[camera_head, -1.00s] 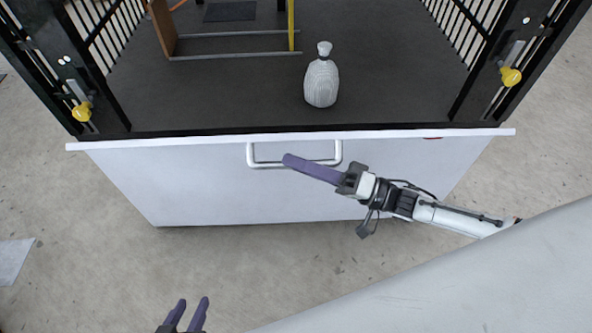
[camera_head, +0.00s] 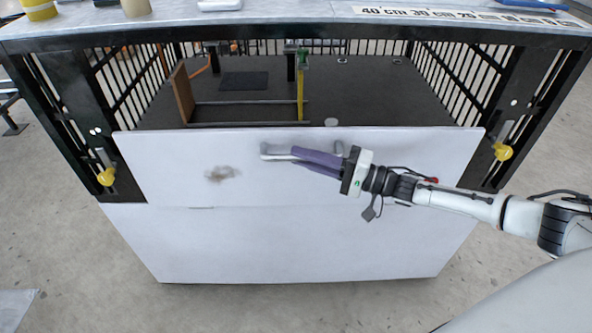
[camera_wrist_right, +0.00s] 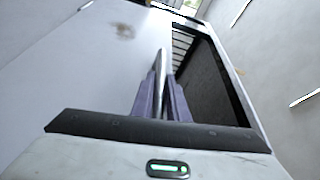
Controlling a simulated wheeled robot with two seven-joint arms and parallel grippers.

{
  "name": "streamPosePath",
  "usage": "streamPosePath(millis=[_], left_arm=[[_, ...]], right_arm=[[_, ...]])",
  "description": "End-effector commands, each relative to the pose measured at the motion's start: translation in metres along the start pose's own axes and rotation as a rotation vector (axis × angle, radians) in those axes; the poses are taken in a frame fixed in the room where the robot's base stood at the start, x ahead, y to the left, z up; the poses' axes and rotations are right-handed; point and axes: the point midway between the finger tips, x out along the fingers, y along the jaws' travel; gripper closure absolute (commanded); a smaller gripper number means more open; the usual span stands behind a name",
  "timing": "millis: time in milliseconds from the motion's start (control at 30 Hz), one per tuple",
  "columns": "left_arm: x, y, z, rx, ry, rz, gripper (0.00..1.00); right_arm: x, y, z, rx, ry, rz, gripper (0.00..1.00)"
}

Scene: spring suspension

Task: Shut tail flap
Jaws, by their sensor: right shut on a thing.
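The tail flap (camera_head: 250,185) is a white panel with a brown smudge, standing raised across the lower front of the black barred enclosure (camera_head: 130,185). It looks close to upright; I cannot tell whether its edges meet the frame. My right gripper (camera_head: 297,158) is shut on the grey handle (camera_head: 277,153) near the flap's top edge. In the right wrist view, the purple fingers (camera_wrist_right: 161,98) close around the handle bar (camera_wrist_right: 159,72), with the flap (camera_wrist_right: 75,80) filling the left side. My left gripper is not in view.
Yellow knobs sit on the left post (camera_head: 106,177) and right post (camera_head: 503,152). A bottle top (camera_head: 331,121) shows just behind the flap's edge. A wooden board (camera_head: 182,92) stands inside. A worktop (camera_head: 290,12) with items lies above. Floor in front is clear.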

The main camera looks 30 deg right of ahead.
Motion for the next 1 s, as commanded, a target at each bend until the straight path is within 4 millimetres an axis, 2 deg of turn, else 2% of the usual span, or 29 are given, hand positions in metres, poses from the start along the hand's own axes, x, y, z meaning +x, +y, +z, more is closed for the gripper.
streamPosePath(millis=[200,533,567,667,1000], left_arm=[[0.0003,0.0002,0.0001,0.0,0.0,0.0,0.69],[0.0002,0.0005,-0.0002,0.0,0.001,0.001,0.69],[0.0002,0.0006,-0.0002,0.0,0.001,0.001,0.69],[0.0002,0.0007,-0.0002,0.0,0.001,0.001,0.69],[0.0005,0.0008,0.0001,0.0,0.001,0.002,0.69]], right_arm=[[-0.0012,-0.0047,-0.0091,0.002,0.009,-0.01,1.0],[-0.0011,-0.0055,-0.0117,0.002,0.014,-0.009,1.0],[-0.0011,-0.0054,-0.0117,0.001,0.015,-0.009,0.84],[-0.0013,-0.0047,-0.0111,0.001,0.014,-0.008,0.68],[-0.0051,-0.0004,-0.0079,0.002,0.009,0.0,0.68]])
